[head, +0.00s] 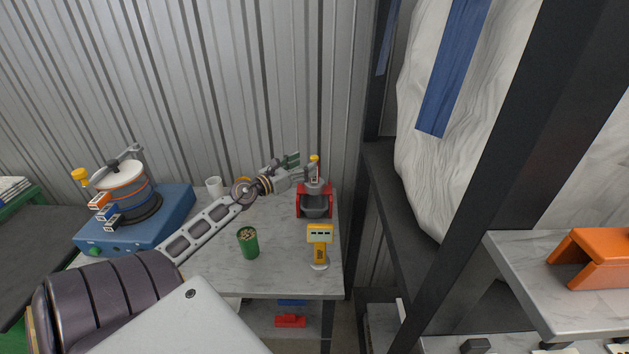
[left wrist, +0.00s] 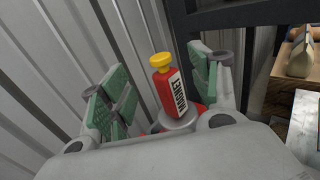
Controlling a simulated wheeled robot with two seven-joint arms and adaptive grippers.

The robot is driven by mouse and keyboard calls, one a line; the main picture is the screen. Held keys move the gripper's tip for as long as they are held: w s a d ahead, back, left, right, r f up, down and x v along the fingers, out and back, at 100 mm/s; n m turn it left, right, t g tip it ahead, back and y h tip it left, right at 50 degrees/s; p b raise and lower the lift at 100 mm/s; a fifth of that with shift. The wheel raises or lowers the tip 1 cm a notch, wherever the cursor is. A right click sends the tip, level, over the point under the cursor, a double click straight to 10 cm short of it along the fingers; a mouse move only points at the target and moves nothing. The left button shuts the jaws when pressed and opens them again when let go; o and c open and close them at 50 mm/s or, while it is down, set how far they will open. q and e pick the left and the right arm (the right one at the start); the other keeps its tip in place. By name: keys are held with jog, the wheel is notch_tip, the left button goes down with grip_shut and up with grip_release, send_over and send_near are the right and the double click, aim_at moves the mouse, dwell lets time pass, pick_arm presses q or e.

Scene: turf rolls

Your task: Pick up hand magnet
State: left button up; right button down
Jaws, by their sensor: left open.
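The hand magnet (left wrist: 166,90) has a red body, a yellow knob on top and a white label reading MAGNET. In the left wrist view it stands slightly tilted between the two green-padded fingers, on a round grey part. In the head view its yellow knob (head: 314,159) shows above the red stand with a grey hopper (head: 315,206); the rest is partly hidden by my gripper. My left gripper (head: 298,165) is open beside the magnet, and its fingers (left wrist: 161,88) stand apart on either side of it with gaps. My right gripper is not in view.
The table (head: 285,265) also holds a green cup (head: 248,243), a yellow device with a display (head: 320,236) and a white mug (head: 214,187). A blue machine (head: 150,226) stands at left. A corrugated wall is behind, and a dark shelf frame (head: 372,90) is to the right.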

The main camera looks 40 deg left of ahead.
aim_at(314, 157)
pick_arm(q)
jog(key=shift+w, duration=0.15)
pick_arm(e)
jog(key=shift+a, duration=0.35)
pick_arm(q)
jog(key=shift+w, duration=0.15)
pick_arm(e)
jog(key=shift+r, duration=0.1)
pick_arm(q)
jog(key=shift+w+d+r+p, duration=0.15)
jog(key=shift+w+p, duration=0.15)
jog(key=shift+w, duration=0.35)
jog(key=shift+w+d+p, duration=0.1)
jog(key=shift+w+p, duration=0.15)
jog(key=shift+w, duration=0.4)
jog(key=shift+w+d, duration=0.1)
jog(key=shift+w, duration=1.05)
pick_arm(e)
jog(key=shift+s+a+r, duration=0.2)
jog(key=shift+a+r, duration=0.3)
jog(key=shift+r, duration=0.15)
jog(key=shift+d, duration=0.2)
pick_arm(q)
jog(key=shift+c, duration=0.5)
grip_shut()
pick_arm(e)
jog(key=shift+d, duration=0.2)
